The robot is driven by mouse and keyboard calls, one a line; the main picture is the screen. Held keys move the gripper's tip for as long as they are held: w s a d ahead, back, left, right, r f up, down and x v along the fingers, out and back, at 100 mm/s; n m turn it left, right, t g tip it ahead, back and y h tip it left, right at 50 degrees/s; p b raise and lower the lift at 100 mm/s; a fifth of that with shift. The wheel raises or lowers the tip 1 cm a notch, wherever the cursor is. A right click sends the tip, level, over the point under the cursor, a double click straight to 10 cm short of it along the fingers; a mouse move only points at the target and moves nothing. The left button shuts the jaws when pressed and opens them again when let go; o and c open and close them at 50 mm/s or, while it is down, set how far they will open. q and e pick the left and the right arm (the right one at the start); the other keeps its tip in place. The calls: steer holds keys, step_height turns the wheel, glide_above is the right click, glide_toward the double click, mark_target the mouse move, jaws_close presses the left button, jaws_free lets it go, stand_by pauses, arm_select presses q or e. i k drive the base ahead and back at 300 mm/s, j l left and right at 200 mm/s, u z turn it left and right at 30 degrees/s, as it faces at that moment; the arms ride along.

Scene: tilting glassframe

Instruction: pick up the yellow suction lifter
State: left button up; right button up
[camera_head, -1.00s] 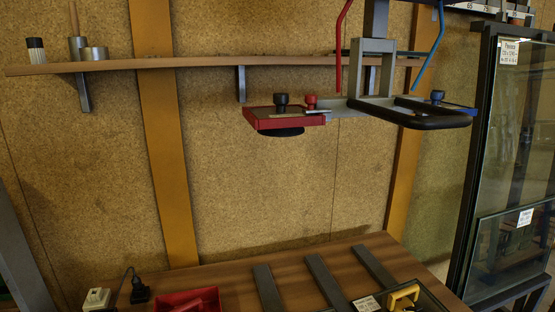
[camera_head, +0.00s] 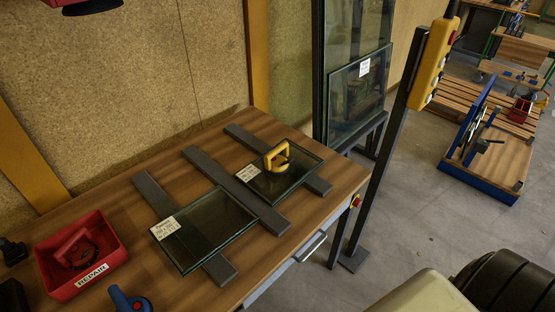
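The yellow suction lifter (camera_head: 277,156) stands upright on a small dark glass pane (camera_head: 302,168) on the wooden workbench. Its handle faces up, and nothing covers it. The pane rests across grey support bars and carries a white label at its left corner.
A larger labelled glass pane (camera_head: 205,229) lies nearer on the bars. A red REPAIR bin (camera_head: 108,262) holds a red lifter. A blue-handled tool (camera_head: 130,300) is at the bottom edge. A post with a yellow control box (camera_head: 434,62) stands right of the bench (camera_head: 337,190).

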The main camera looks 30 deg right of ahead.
mark_target(277, 158)
steer(key=l+z, duration=0.55)
steer(key=z, duration=0.25)
steer(key=i+l+z, duration=0.15)
steer(key=z, duration=0.25)
steer(key=l, duration=0.1)
